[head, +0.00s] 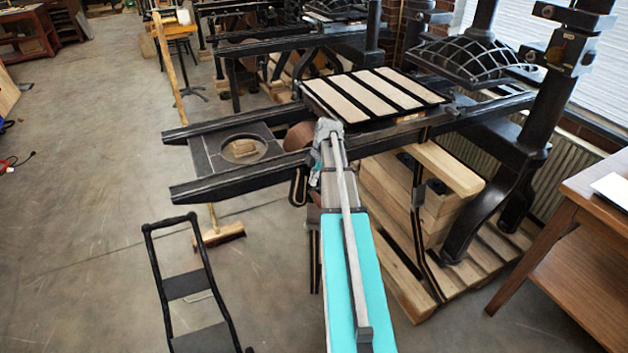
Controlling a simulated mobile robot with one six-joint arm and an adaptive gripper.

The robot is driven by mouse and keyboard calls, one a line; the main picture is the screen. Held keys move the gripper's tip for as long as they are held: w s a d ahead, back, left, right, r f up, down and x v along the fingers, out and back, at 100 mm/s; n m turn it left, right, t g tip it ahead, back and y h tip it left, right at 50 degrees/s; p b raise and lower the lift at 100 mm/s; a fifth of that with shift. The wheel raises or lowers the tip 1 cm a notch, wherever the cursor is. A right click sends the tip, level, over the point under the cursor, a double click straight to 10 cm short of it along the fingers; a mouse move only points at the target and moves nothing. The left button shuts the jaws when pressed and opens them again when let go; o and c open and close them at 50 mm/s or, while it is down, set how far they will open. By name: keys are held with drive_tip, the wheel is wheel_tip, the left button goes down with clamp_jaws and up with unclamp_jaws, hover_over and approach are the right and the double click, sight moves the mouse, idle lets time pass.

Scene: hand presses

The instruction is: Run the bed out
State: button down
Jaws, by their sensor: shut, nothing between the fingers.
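The press's bed (367,97), a flat plate with cream and black stripes, lies across two long black rails (240,180) in the head view. It sits left of the black ribbed platen (470,62), near the middle of the rails. My arm reaches up from the bottom to the near rail, in front of the bed's near left corner. The arm's wrist hides part of the rail. A brown drum (299,136) shows between the rails.
The rails' left ends are bare, with a dark plate with a round opening between them. A broom (218,236) stands behind the rails, and a black hand-truck frame (190,285) stands at lower left. A wooden table (575,250) is at right. Open floor lies left.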

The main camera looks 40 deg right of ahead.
drive_tip(key=shift+f+b, duration=0.5)
drive_tip(key=shift+f, duration=0.25)
drive_tip(key=shift+d, duration=0.1)
drive_tip(key=shift+a+f+h+b, duration=0.35)
drive_tip(key=shift+f+h+b, duration=0.05)
drive_tip(key=shift+f+h, duration=0.15)
